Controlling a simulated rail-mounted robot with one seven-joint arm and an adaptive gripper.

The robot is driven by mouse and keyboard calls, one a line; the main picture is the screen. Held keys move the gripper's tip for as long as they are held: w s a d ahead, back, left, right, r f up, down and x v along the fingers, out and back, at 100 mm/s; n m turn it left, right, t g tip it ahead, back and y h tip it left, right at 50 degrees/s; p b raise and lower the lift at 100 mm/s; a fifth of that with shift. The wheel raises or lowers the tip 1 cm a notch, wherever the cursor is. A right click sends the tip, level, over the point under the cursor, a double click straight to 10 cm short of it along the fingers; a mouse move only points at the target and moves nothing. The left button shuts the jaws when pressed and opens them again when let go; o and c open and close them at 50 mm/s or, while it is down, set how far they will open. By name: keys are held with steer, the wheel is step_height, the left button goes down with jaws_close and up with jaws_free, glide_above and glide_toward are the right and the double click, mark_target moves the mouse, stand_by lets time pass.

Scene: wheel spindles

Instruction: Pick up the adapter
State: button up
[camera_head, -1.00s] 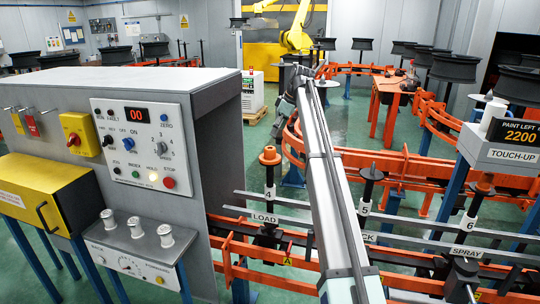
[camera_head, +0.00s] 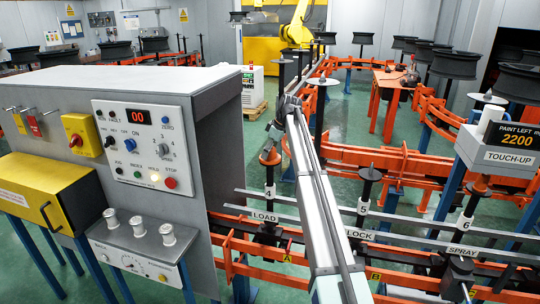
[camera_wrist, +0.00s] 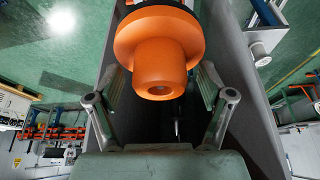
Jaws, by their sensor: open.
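An orange adapter (camera_head: 269,157) sits on top of the black spindle (camera_head: 270,190) labelled 4, LOAD. In the wrist view the adapter (camera_wrist: 160,65) appears large at top centre, a wide flange with a narrower round end. My gripper (camera_wrist: 160,97) is open, with one finger on each side of the adapter's narrower end and visible gaps to both. In the head view my gripper (camera_head: 272,143) is just at the adapter and partly covers it. I cannot tell exactly how deep the adapter is between the fingers. The spindle's lower part is partly hidden by rails.
A grey control cabinet (camera_head: 225,150) stands close on the left of spindle 4. Grey rails (camera_head: 400,240) and orange rails run past the spindles.

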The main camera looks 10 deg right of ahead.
steer(key=c, duration=1.3)
steer(key=shift+r, duration=0.15)
